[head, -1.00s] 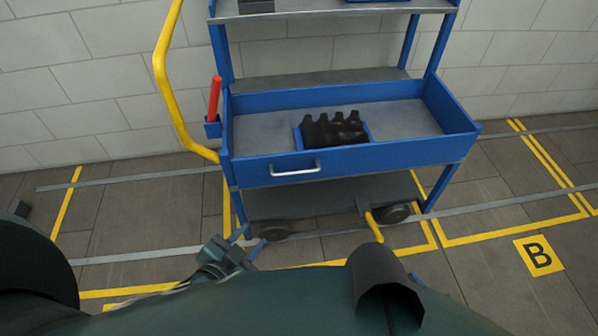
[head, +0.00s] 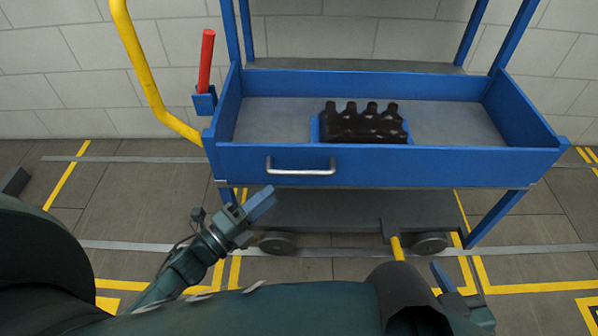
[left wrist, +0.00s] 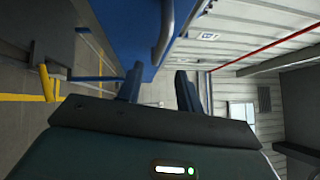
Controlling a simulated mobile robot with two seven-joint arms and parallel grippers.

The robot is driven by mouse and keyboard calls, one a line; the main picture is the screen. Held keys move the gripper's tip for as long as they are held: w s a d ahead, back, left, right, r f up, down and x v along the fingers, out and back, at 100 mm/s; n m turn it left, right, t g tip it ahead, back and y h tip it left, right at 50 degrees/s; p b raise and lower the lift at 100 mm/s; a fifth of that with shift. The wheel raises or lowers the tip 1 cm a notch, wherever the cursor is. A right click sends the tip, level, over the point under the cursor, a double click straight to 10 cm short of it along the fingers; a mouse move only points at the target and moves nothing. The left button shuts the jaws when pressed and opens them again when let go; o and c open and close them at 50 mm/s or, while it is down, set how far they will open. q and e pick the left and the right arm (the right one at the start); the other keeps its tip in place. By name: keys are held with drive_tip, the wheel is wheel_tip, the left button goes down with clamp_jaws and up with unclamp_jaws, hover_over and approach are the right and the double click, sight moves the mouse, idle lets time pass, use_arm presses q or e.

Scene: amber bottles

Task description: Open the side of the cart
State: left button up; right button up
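The blue cart's side panel (head: 430,166) stands upright at the front of its shelf (head: 265,120). A silver bar handle (head: 300,171) is fixed to the panel's left part. My left gripper (head: 262,205) is below and slightly left of the handle, apart from it. In the left wrist view its two fingers (left wrist: 158,88) stand apart with nothing between them, and the handle (left wrist: 164,35) shows beyond them. My right gripper (head: 444,277) shows only partly at the lower right, so its opening is hidden.
Dark bottles (head: 362,121) stand together in a small blue crate (head: 317,130) on the shelf. A yellow push handle (head: 140,70) and a red stick (head: 206,60) are at the cart's left. A yellow pedal (head: 397,248) sticks out below.

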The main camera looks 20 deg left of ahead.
sight(298, 170)
use_arm(q)
drive_tip(key=x, duration=1)
drive_tip(key=shift+f+b, duration=0.1)
drive_tip(key=shift+b, duration=0.25)
drive_tip(key=shift+c, duration=0.2)
clamp_jaws()
